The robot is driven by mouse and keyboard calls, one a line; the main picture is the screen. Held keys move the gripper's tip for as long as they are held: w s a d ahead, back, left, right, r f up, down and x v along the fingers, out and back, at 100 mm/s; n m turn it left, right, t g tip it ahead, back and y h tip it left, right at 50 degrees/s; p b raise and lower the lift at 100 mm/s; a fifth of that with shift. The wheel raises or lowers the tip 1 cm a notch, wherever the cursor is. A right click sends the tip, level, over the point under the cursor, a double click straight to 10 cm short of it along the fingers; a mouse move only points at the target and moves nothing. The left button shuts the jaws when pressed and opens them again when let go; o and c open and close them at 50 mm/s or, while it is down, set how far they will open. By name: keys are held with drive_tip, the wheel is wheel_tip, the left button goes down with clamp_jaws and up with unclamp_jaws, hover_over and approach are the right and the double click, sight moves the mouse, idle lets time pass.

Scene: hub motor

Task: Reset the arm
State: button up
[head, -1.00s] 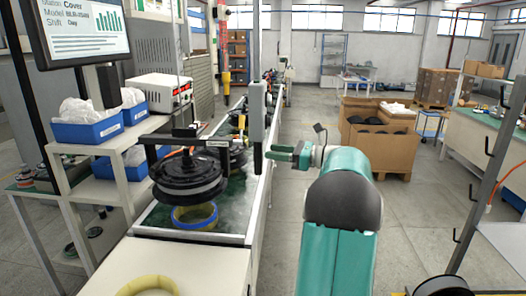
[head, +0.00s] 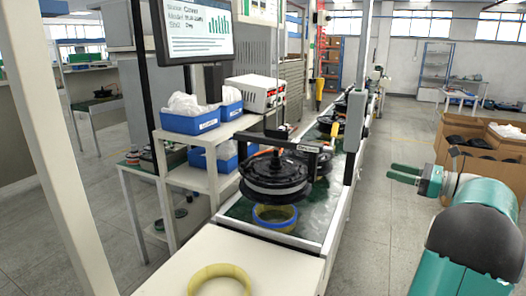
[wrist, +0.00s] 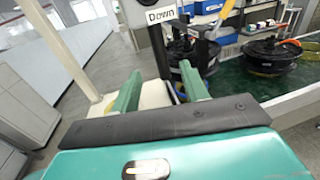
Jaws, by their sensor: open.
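My green arm is at the right of the head view, folded with my gripper (head: 405,173) pointing left over the open floor beside the work line. In the wrist view the two green fingers of my gripper (wrist: 163,90) stand apart with nothing between them. A black hub motor (head: 274,177) sits on the line above a yellow and blue ring (head: 275,217), left of my gripper and apart from it. In the wrist view a black motor (wrist: 272,52) shows at the right, beyond the fingers.
A yellow ring (head: 220,280) lies on the white table (head: 180,276) in front. A shelf with blue bins (head: 190,122) and a monitor (head: 196,30) stand left of the line. Cardboard boxes (head: 480,140) stand behind my arm. The grey floor (head: 390,235) between line and arm is clear.

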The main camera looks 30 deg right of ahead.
drive_tip(key=w+a+n+g+y, duration=0.1)
drive_tip(key=w+a+n+g, duration=0.2)
drive_tip(key=a, duration=0.6)
drive_tip(key=w+a+n+g, duration=0.2)
drive_tip(key=w+a+n, duration=0.15)
drive_tip(key=a, duration=0.45)
drive_tip(key=s+a+f+n+g+h, duration=0.1)
drive_tip(key=a+f+n+g, duration=0.15)
drive_tip(key=a, duration=0.55)
drive_tip(key=a+f+n+g, duration=0.1)
drive_tip(key=a+n+g, duration=0.15)
drive_tip(key=a, duration=0.45)
drive_tip(key=s+a+f+n+h, duration=0.4)
drive_tip(key=s+a+n, duration=0.4)
drive_tip(key=n, duration=0.1)
drive_tip(key=s+a+f+n+h, duration=0.3)
drive_tip(key=s+a+f+n, duration=0.1)
drive_tip(key=s+a+n, duration=0.4)
drive_tip(key=shift+a+f+n+g+h, duration=0.35)
drive_tip(key=shift+a+n, duration=0.35)
drive_tip(key=shift+n, duration=0.45)
